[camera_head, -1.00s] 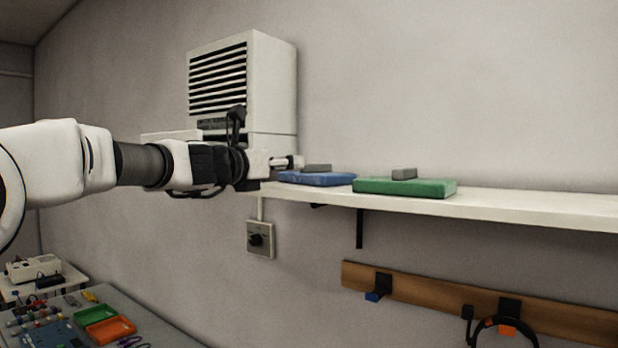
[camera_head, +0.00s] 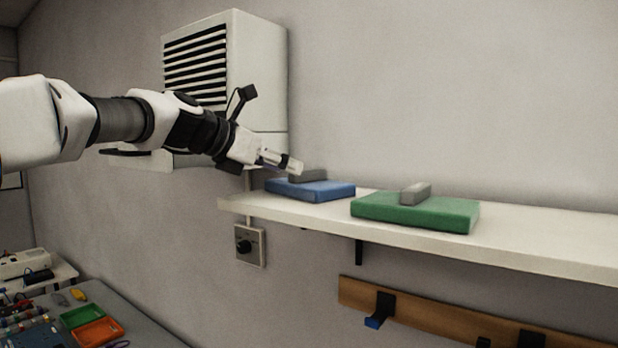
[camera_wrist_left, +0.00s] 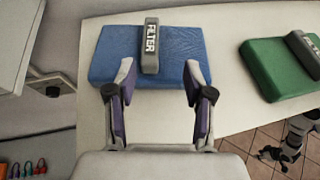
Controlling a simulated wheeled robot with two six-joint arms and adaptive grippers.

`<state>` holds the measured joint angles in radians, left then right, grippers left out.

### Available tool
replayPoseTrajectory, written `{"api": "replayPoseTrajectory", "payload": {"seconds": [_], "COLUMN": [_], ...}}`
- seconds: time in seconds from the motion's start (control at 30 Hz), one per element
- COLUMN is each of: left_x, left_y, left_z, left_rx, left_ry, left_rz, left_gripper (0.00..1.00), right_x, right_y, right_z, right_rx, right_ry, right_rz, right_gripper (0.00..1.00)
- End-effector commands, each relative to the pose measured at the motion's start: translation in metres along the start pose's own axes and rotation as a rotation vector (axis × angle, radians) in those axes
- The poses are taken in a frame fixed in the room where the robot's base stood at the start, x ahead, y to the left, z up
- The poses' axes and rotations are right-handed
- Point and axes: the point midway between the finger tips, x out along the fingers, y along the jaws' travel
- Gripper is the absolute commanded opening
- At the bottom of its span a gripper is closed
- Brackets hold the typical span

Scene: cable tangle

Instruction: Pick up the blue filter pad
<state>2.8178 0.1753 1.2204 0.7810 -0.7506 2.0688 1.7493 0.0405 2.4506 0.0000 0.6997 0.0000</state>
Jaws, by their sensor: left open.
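The blue filter pad (camera_head: 325,191) lies flat near the left end of a white wall shelf.
A green pad (camera_head: 415,212) with a grey handle lies to the right on the same shelf (camera_head: 545,240). A white louvred unit (camera_head: 258,75) is on the wall behind my arm. A wooden rail with hooks (camera_head: 440,320) runs below the shelf. The shelf's right part is clear.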

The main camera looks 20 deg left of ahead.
Motion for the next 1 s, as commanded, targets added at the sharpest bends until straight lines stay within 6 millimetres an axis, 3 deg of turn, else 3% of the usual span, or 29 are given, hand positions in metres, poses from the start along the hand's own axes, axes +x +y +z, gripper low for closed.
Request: {"api": "replayPoseTrajectory", "payload": {"seconds": [0.03, 0.17, 0.37, 0.4, 0.53, 1.0], "left_x": [0.009, 0.028, 0.031, 0.030, 0.030, 0.029], "left_y": [0.001, 0.001, 0.001, 0.001, 0.001, 0.001], "left_z": [0.003, 0.001, -0.001, -0.001, -0.001, 0.002], "left_rx": [-0.002, -0.001, -0.001, -0.001, -0.001, 0.000], "left_ry": [0.005, 0.003, 0.002, 0.002, 0.001, 0.002], "left_rz": [0.000, 0.000, 0.001, 0.001, 0.001, -0.001], "left_gripper": [0.52, 0.52, 0.52, 0.45, 0.00, 0.00], "right_x": [-0.010, -0.013, -0.011, -0.011, -0.011, -0.011], "right_y": [0.000, 0.000, 0.000, 0.000, 0.000, 0.000], "right_z": [0.000, -0.001, -0.001, -0.001, -0.001, -0.001], "right_rx": [0.000, -0.001, -0.001, -0.001, -0.001, -0.001], "right_ry": [0.001, 0.002, 0.002, 0.002, 0.001, 0.002], "right_rz": [0.000, 0.000, 0.000, 0.000, 0.000, 0.000], "right_gripper": [0.40, 0.40, 0.40, 0.40, 0.40, 0.40]}}
